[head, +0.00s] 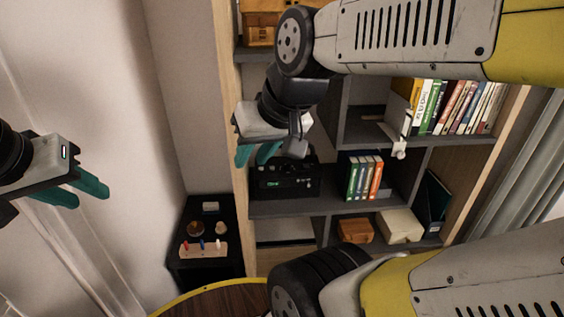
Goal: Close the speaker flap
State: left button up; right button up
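A black box-like device (272,184) with small green markings stands on a middle shelf and looks like the speaker. I cannot make out its flap; its upper part is partly hidden by my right gripper. My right gripper (258,156) is just above and in front of the device's left end, its teal fingers apart with nothing visible between them. I cannot tell whether it touches the device. My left gripper (88,194) is far to the left in front of the pale wall, away from the device, its teal fingers apart and empty.
The grey shelf unit (290,208) holds books (455,108), more books (363,178), a wooden box (355,230) and a white box (400,226). A black stand (196,268) with small items is at lower left. A round table (225,300) is at the bottom.

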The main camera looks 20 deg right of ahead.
aim_at(305, 167)
jog(key=l+u, duration=0.2)
jog(key=u, duration=0.2)
jog(key=l+u, duration=0.25)
jog(key=u, duration=0.2)
jog(key=l+u, duration=0.2)
jog(key=u, duration=0.2)
jog(key=k+l+u, duration=0.1)
jog(key=u, duration=0.3)
jog(key=k+l+u, duration=0.3)
jog(key=k+l, duration=0.3)
jog(key=l, duration=0.25)
jog(key=k+l+u, duration=0.3)
jog(key=k+l, duration=0.7)
